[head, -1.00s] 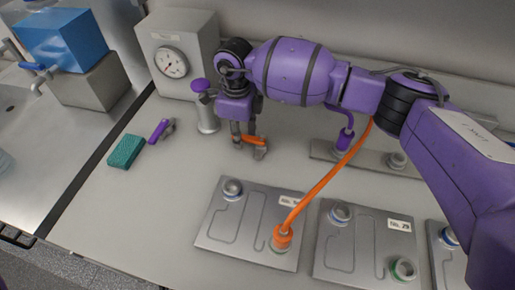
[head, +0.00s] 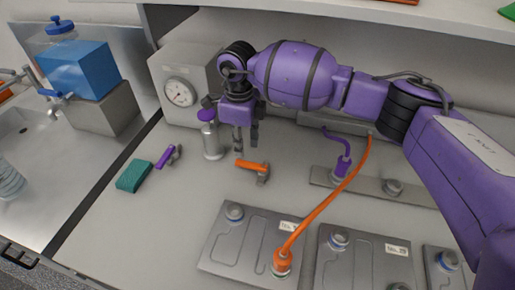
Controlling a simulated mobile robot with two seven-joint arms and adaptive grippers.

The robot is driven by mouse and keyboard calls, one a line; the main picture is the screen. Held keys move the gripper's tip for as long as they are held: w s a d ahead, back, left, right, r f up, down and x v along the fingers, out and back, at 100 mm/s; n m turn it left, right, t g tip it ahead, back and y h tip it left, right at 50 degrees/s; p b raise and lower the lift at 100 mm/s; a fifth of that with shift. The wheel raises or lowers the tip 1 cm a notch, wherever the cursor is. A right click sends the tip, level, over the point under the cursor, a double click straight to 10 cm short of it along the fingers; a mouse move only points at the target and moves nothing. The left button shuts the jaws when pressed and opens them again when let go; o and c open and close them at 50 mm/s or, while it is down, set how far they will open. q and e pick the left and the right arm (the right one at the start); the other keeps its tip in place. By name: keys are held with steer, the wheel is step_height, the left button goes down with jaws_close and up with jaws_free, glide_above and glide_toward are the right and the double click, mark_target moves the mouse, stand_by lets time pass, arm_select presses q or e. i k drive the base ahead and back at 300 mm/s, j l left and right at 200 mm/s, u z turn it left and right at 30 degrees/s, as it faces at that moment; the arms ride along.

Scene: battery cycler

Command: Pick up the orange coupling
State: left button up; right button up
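The orange coupling (head: 252,166), with an orange handle and a grey metal end, lies on the counter. My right gripper (head: 246,139) points down, with its two fingers apart and nothing visible between them. Its fingertips show just above the coupling in the picture, and a strip of counter shows between them. I cannot tell their exact height above the counter. My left gripper is not in view.
A purple-handled coupling (head: 169,156) and a green sponge (head: 134,176) lie to the left. A purple-topped bottle (head: 211,136) stands close beside my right gripper. An orange cable (head: 326,202) runs to a battery (head: 226,258) in front. A gauge box (head: 205,70) stands behind.

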mark_target(281, 263)
steer(key=k, duration=1.65)
